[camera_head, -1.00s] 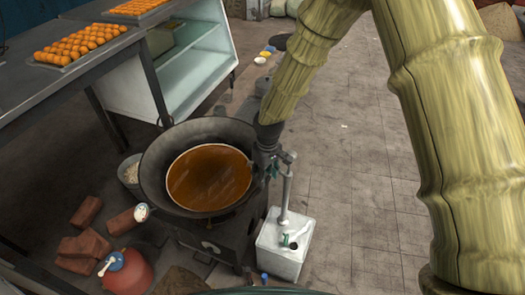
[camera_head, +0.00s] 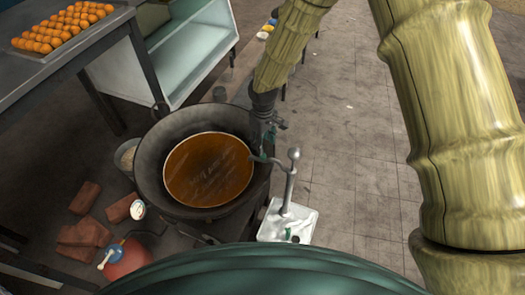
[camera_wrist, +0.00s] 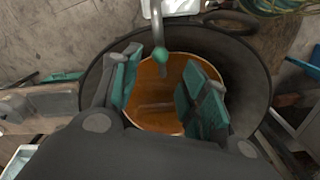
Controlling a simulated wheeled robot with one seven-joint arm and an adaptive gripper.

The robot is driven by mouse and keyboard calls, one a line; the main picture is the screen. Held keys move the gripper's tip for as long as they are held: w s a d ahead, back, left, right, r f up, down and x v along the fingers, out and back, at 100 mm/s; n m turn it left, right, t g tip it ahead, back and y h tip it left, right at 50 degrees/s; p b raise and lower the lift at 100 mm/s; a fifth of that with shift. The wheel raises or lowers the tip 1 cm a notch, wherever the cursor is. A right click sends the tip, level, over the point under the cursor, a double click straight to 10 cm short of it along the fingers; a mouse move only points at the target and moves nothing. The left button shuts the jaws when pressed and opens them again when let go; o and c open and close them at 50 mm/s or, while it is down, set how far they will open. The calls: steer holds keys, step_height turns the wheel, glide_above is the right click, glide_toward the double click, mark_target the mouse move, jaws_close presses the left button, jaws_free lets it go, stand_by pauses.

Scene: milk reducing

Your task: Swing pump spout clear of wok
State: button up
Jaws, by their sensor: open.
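A dark wok (camera_head: 147,184) holds orange-brown liquid, and stands left of centre in the head view. The pump (camera_head: 290,190) rises from a white box-like can (camera_head: 300,228) at the wok's right. Its thin spout (camera_head: 262,159) reaches left to the wok's right rim. My gripper (camera_wrist: 165,95) is open, with teal-padded fingers either side below the spout tip. In the head view my gripper (camera_head: 264,125) is at the wok's right rim, partly hidden.
A counter with a tray of orange balls (camera_head: 68,25) stands at the upper left, beside a pale glass-fronted cabinet (camera_head: 195,55). Bricks (camera_head: 85,197) and a red gas bottle (camera_head: 125,262) lie left of the wok. The paved floor (camera_head: 345,150) at right is clear.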

mark_target(263, 155)
steer(key=shift+f+p, duration=0.8)
steer(key=shift+f, duration=2.8)
jaws_close()
